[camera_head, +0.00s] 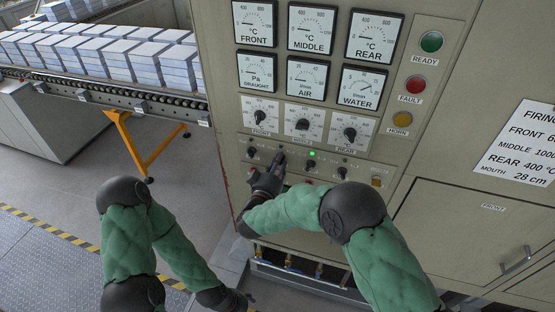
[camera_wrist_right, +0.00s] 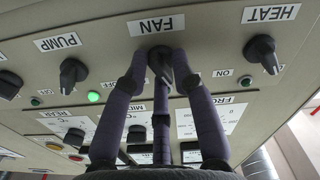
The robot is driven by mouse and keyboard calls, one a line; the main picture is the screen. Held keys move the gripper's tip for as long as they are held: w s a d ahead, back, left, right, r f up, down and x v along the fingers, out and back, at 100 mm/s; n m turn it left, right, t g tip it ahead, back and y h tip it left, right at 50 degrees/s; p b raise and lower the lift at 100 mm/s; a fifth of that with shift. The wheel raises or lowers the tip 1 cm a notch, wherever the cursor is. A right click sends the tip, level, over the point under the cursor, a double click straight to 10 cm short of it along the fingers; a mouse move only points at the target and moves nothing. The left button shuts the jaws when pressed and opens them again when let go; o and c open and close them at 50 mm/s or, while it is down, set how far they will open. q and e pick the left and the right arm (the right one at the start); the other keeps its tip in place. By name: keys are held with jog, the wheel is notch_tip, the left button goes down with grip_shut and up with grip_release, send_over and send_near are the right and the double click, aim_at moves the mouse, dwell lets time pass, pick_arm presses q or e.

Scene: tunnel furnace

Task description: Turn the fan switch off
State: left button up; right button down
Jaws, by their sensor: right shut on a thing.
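The fan switch (camera_wrist_right: 160,62) is a dark knob under the FAN label (camera_wrist_right: 156,25), which reads upside down in the right wrist view. My right gripper (camera_wrist_right: 161,82) is shut on the knob, with its fingers on either side and partly covering it. In the head view the right gripper (camera_head: 280,162) is at the second switch of the lower row, hiding most of it. The knob's exact angle is hard to tell. My left gripper (camera_head: 238,303) hangs low at the bottom, away from the panel, and its fingers are too unclear to judge.
The heat switch (camera_wrist_right: 262,54) and pump switch (camera_wrist_right: 72,73) flank the fan switch. A green lamp (camera_wrist_right: 93,97) is lit beside the pump switch. Dials (camera_head: 302,125) and gauges (camera_head: 306,78) sit above. A roller conveyor (camera_head: 100,89) with pale blocks stands at left.

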jog(key=shift+d+n+p, duration=0.1)
jog(key=shift+n+p, duration=0.45)
jog(key=shift+n, duration=0.35)
jog(key=c, duration=1.2)
grip_release()
jog(key=shift+d+r, duration=0.1)
jog(key=v, duration=1.2)
